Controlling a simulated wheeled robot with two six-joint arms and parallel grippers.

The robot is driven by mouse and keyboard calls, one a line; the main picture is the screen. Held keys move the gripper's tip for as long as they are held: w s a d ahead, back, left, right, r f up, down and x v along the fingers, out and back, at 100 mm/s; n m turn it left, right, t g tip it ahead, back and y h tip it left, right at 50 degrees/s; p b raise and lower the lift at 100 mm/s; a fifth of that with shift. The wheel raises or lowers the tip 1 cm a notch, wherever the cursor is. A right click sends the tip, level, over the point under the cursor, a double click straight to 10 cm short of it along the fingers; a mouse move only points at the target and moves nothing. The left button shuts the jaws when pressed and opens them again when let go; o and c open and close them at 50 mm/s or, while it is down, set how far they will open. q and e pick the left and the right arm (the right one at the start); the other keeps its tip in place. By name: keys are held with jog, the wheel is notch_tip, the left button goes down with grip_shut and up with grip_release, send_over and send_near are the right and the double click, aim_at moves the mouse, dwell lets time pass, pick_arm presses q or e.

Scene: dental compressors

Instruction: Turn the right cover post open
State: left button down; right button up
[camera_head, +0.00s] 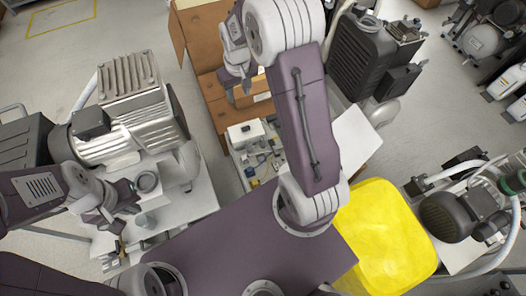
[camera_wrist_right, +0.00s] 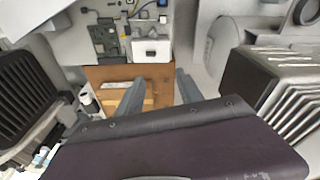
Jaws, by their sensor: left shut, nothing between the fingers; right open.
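I cannot make out the right cover post for certain in either view. An open electrical box (camera_head: 255,152) with small parts inside lies below my right gripper in the head view. In the right wrist view its circuit board (camera_wrist_right: 110,42) and a white block (camera_wrist_right: 151,48) show near the top. My right gripper (camera_head: 240,92) is open and empty over the brown cardboard; its two fingers (camera_wrist_right: 158,95) stand apart in the wrist view. My left gripper (camera_head: 106,222) is shut and empty at the lower left, near the white compressor stand. My right arm hides part of the middle.
A finned compressor (camera_head: 135,105) stands left of the box, close to my left arm. Brown cardboard (camera_head: 203,40) lies behind the box. A black ribbed unit (camera_head: 360,55) stands at the upper right, a yellow bin (camera_head: 390,235) at the lower right. Grey floor (camera_head: 55,80) is free at the upper left.

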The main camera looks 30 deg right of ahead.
jog(key=w+d+f+m+b, duration=0.1)
jog(key=d+f+b, duration=0.25)
jog(key=f, duration=0.55)
jog(key=w+d+f+b, duration=0.2)
jog(key=f+b, duration=0.3)
jog(key=f, duration=0.4)
jog(key=m+g+b, duration=0.1)
jog(key=g+b, duration=0.1)
jog(key=b, duration=0.6)
send_over(263, 142)
jog(key=w, duration=0.1)
jog(key=f, duration=1.4)
jog(key=shift+d+f, duration=0.3)
jog(key=shift+f, duration=0.1)
jog(key=shift+r, duration=0.15)
notch_tip(263, 142, down, 9)
jog(key=b, duration=0.4)
jog(key=shift+b, duration=0.35)
pick_arm(q)
notch_tip(263, 142, down, 25)
pick_arm(e)
jog(key=shift+r, duration=0.1)
jog(key=shift+c, duration=0.3)
grip_shut()
